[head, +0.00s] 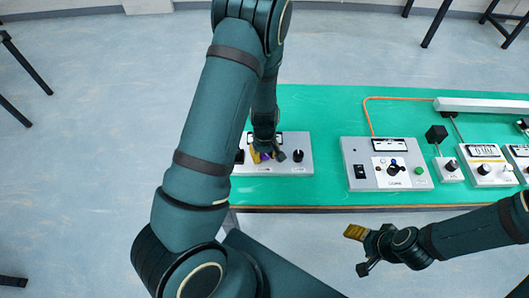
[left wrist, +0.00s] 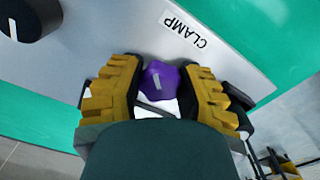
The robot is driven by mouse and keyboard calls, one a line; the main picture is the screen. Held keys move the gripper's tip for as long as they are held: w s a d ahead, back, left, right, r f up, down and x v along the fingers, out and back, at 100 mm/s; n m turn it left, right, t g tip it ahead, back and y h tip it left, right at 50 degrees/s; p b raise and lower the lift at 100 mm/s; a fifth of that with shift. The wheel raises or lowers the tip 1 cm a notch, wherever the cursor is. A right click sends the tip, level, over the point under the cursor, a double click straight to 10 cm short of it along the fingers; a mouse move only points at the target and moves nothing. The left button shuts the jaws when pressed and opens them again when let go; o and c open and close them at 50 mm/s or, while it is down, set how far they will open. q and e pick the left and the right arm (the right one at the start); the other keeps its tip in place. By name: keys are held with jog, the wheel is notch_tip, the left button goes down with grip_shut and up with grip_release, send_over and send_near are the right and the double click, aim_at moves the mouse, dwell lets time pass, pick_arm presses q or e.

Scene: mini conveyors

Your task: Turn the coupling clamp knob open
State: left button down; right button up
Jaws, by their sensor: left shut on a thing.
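The purple clamp knob (left wrist: 160,80) has a pale pointer mark and sits on a grey panel (left wrist: 110,30) beside a white label reading "CLAMP" (left wrist: 186,28). In the left wrist view my left gripper (left wrist: 160,92) has its yellow-padded fingers on both sides of the knob, shut on it. In the head view the left gripper (head: 264,152) is over the middle of the panel, and only a bit of purple shows between the fingers. My right gripper (head: 360,250) is in front of the table's near edge, empty, with its fingers apart.
A black knob (head: 298,155) stands on the same panel, to the right of the left gripper. A larger control box (head: 357,146) with a switch and a green button sits to the right. More small boxes stand farther right. Green tabletop (head: 328,120) is clear between them.

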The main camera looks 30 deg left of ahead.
pick_arm(q)
jog(key=shift+s+d+f+n, duration=0.15)
jog(key=shift+s+n, duration=0.1)
jog(key=shift+n, duration=0.15)
jog(key=c, duration=0.5)
grip_release()
jog(key=shift+c, duration=0.2)
jog(key=shift+w, duration=0.1)
jog(key=shift+r, duration=0.2)
jog(key=shift+w+r, duration=0.1)
jog(key=shift+r, duration=0.2)
notch_tip(320, 180, up, 11)
